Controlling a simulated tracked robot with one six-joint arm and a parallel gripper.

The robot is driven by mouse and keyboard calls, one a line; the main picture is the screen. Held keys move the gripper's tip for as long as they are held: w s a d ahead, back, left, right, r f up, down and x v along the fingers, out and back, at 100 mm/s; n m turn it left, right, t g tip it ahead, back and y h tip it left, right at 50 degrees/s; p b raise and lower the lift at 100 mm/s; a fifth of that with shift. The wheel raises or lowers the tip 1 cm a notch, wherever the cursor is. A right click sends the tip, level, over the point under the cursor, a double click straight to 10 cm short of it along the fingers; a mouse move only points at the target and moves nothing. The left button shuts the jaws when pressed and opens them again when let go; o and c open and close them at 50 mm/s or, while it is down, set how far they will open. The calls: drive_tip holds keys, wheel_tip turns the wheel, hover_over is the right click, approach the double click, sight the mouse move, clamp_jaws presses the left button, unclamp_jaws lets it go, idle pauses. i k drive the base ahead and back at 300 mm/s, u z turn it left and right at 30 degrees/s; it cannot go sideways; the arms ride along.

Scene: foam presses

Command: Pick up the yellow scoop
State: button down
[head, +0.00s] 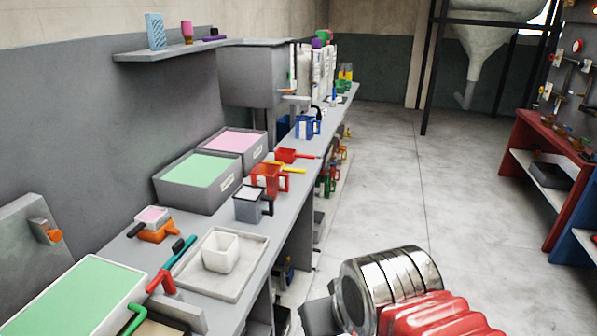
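I cannot clearly single out a yellow scoop in the head view. A yellow handle (291,169) sticks out to the right by an orange-red square container on the bench; I cannot tell whether it belongs to a scoop. A small yellow thing (346,72) stands at the far end of the bench, too small to identify. My arm shows at the bottom, with a metal cylinder and red bellows. A dark grey part at its end, seemingly my gripper (319,313), is right of the bench and far from both yellow things. Its fingers cannot be made out.
The long grey bench (262,262) carries a white cup in a tray (195,284), a grey handled cup (250,207), a red scoop (286,155) and foam-filled bins (187,200). A wall shelf (170,52) hangs above. Floor (440,190) right of the bench is clear.

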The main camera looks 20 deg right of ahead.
sight(285, 169)
drive_tip(key=z, duration=1.8)
drive_tip(key=i, duration=2.55)
